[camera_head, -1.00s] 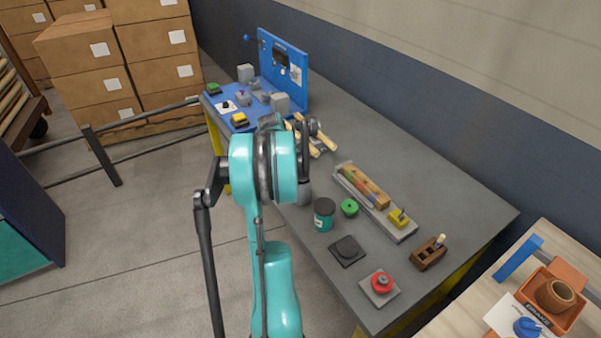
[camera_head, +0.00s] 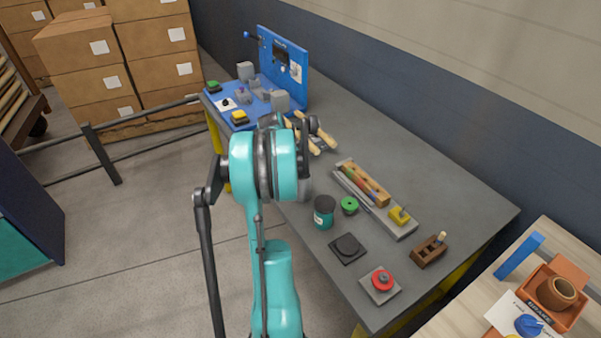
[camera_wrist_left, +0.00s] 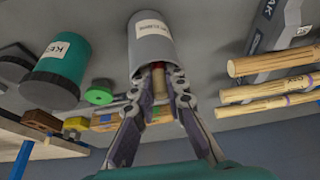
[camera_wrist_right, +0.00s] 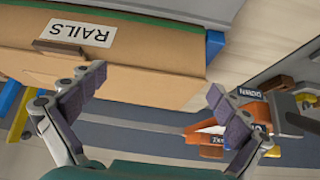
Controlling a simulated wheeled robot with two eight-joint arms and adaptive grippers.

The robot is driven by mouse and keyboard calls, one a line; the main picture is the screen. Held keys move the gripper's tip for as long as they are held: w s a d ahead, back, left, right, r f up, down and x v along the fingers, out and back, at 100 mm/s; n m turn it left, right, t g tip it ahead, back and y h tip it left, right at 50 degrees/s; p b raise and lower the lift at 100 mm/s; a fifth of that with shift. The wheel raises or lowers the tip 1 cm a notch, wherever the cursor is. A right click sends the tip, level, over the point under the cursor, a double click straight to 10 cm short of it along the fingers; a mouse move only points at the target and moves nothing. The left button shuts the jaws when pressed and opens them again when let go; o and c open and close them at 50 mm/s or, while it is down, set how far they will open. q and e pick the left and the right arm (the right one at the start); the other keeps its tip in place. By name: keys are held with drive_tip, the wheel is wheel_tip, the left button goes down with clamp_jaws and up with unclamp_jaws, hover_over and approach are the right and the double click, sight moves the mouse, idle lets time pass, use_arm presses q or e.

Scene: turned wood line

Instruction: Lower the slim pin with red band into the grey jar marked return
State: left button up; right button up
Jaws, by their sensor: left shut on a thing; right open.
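My left gripper (camera_wrist_left: 158,98) is shut on the slim pin with the red band (camera_wrist_left: 158,82), a pale wooden pin with red at its far part. The grey jar (camera_wrist_left: 158,45), with a white label, shows just beyond the fingers in the left wrist view. The pin's red part overlaps the jar's mouth; how deep it sits inside I cannot tell. In the head view my teal arm hides most of the grey jar (camera_head: 304,186) and the pin. My right gripper (camera_wrist_right: 150,98) is open and empty in the right wrist view, apart from the bench.
A dark-topped teal jar (camera_head: 324,214), a green disc (camera_head: 349,205) and a grey tray (camera_head: 403,232) stand near the grey jar. Several pale pins (camera_wrist_left: 270,90) lie on its other side. A red button (camera_head: 382,280) is at the bench's near end.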

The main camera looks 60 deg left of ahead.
use_arm(q)
drive_tip(key=o, duration=0.8)
drive_tip(key=shift+o, duration=0.2)
drive_tip(key=shift+r, duration=0.15)
drive_tip(key=v, duration=1.1)
drive_tip(key=shift+s+r, duration=0.15)
drive_tip(key=shift+r, duration=0.2)
drive_tip(key=shift+d, duration=0.1)
